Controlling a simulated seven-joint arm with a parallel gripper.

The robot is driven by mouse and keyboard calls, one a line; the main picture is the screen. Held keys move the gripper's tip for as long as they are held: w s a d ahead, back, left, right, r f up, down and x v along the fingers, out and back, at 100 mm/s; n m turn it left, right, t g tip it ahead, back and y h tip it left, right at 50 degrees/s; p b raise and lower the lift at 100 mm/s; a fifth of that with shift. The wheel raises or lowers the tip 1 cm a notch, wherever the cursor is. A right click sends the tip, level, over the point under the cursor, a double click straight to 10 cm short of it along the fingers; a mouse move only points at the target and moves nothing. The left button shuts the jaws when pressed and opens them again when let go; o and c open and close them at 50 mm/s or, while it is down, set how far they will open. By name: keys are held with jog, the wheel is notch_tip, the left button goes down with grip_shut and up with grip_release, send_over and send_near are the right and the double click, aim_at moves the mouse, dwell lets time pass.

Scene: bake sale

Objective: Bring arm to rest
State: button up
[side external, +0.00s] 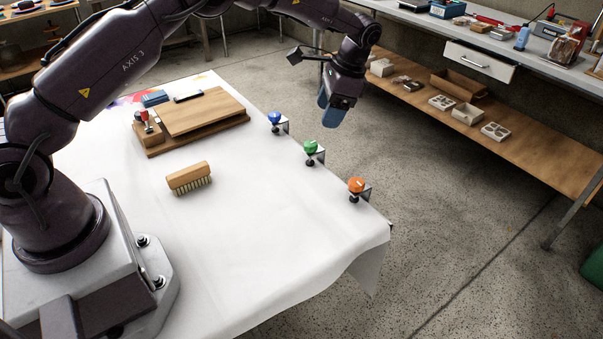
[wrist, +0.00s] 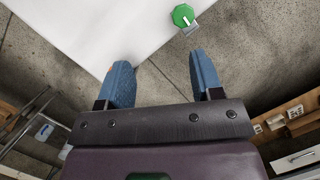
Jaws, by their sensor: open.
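My gripper (side external: 329,108) hangs beyond the far right edge of the white-covered table, above the floor, with its blue fingers pointing down. In the wrist view my gripper (wrist: 162,82) shows two blue fingers spread apart with nothing between them. The gripper is apart from the table and touches nothing that I can see. The table (side external: 240,250) has a white cloth that hangs over its edge.
Blue (side external: 275,118), green (side external: 310,147) and orange (side external: 356,185) knobs are clamped along the table edge near my gripper. A wooden board (side external: 205,110), a brush (side external: 188,178) and a stamp block (side external: 147,128) lie on the cloth. A workbench with a lower shelf (side external: 540,158) stands at right.

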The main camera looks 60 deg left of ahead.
jog(key=s+d+r+n+t+h, duration=0.1)
jog(key=s+d+r+n+t, duration=0.2)
jog(key=s+r, duration=0.9)
jog(key=s+r+n+t+h, duration=0.1)
jog(key=s+r+n+t, duration=0.2)
jog(key=s, duration=1.6)
notch_tip(320, 180, up, 4)
jog(key=shift+d+r+t, duration=0.15)
jog(key=shift+d+t, duration=0.2)
jog(key=shift+t, duration=0.85)
